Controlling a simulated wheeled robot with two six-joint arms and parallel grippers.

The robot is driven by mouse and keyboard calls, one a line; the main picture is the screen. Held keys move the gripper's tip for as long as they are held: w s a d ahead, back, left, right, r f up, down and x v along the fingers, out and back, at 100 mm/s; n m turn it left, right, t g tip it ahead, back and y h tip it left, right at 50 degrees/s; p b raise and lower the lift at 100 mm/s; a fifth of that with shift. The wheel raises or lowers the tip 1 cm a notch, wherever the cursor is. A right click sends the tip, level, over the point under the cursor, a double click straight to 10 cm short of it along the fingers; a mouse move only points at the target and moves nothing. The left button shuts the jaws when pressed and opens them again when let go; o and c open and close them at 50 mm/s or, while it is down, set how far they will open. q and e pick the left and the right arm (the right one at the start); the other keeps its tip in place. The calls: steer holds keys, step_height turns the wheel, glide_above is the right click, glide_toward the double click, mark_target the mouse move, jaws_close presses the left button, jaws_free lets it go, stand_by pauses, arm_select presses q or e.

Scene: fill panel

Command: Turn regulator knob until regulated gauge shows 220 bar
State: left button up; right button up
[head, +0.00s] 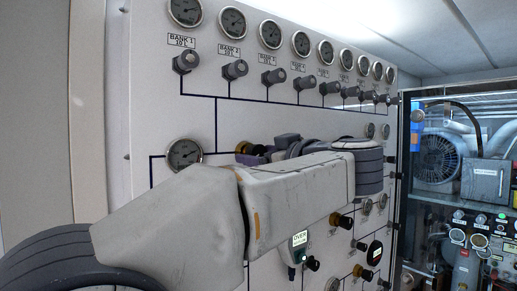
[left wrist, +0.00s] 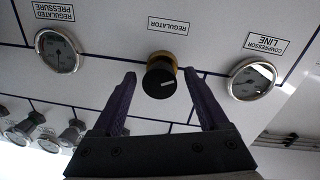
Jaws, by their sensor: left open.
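The regulator knob (left wrist: 160,80) is black with a brass collar and a white mark, and sits between my left gripper's two purple fingertips (left wrist: 161,82) in the left wrist view. The fingers are open, with a gap on each side of the knob. The regulated pressure gauge (left wrist: 57,50) is at the upper left there; its reading is too small to tell. In the head view the knob's brass part (head: 250,149) shows just left of my left gripper (head: 268,151), partly hidden by my arm. My right gripper is not in view.
The compressor line gauge (left wrist: 252,79) is right of the knob in the left wrist view. A row of bank gauges and valve knobs (head: 235,69) lines the panel (head: 150,110) above. A glazed compressor cabinet (head: 450,190) stands at the right.

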arm_select(q)
steer(key=shift+w+a, duration=0.2)
steer(key=shift+w, duration=0.15)
jaws_close()
steer(key=shift+n, duration=0.6)
jaws_free()
steer(key=b+v, duration=0.3)
steer(key=v, duration=0.7)
steer(key=shift+s+d, duration=0.2)
steer(key=shift+s, duration=0.05)
